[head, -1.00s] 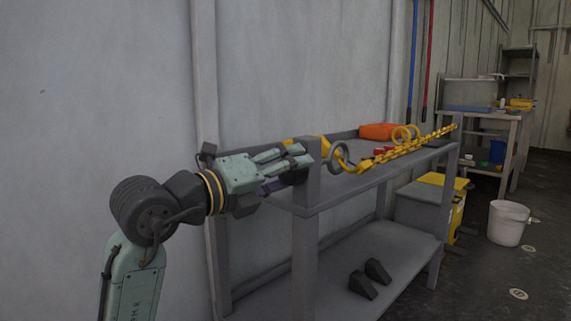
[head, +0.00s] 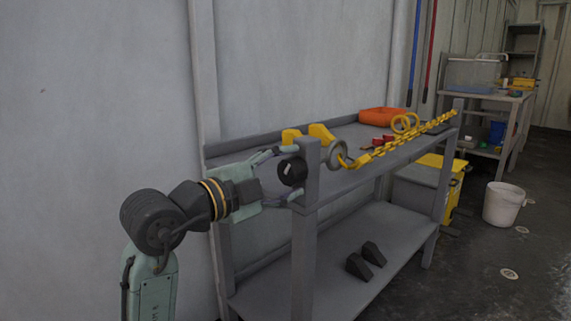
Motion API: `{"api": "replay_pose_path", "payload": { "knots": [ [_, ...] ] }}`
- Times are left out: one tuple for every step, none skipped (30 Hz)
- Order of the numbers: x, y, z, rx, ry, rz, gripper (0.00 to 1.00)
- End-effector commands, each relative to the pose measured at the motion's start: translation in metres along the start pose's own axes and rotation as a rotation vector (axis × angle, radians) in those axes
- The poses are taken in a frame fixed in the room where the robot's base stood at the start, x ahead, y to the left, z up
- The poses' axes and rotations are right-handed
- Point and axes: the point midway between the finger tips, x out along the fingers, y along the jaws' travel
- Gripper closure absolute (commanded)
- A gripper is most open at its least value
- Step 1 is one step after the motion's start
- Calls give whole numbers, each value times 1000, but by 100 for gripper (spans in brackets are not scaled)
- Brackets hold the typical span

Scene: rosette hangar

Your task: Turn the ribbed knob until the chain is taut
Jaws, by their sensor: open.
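The black knob (head: 292,172) sits at the near left end of the grey workbench, beside a corner post. Its ribs are too small to make out. My gripper (head: 294,174) is open, with one finger above the knob and one below it. I cannot tell whether either finger touches it. Just right of the post is a grey ring (head: 337,154). From it the yellow chain (head: 405,137) runs along the bench to the far right post. The chain looks nearly straight, but I cannot tell whether it is slack.
On the workbench (head: 345,184) lie yellow blocks (head: 321,133), red pieces (head: 379,142), yellow rings (head: 402,123) and an orange item (head: 383,117). Two dark wedges (head: 358,266) lie on the lower shelf. A white bucket (head: 503,204) stands on open floor at right.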

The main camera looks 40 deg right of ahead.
Motion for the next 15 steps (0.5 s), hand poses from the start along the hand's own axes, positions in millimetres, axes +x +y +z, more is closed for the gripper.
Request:
{"api": "replay_pose_path", "payload": {
  "knots": [
    [0,-5,-2,-62,0,0,45],
    [0,-5,-1,-101,1,0,45],
    [0,-5,-2,-154,1,0,45],
    [0,-5,-2,-192,1,0,45],
    [0,-5,-2,-231,2,0,45],
    [0,-5,-2,-284,2,1,45],
    [0,-5,-2,-324,2,1,45],
    [0,-5,-2,-364,2,1,45],
    [0,-5,-2,-419,2,1,45],
    [0,-5,-2,-459,2,1,45],
    [0,-6,-2,-500,2,1,45],
    [0,-6,-3,-554,1,1,45],
    [0,-6,-2,-596,1,1,45],
    [0,-6,-2,-639,1,1,45],
    [0,-6,-2,-696,0,1,45]
  ]
}}
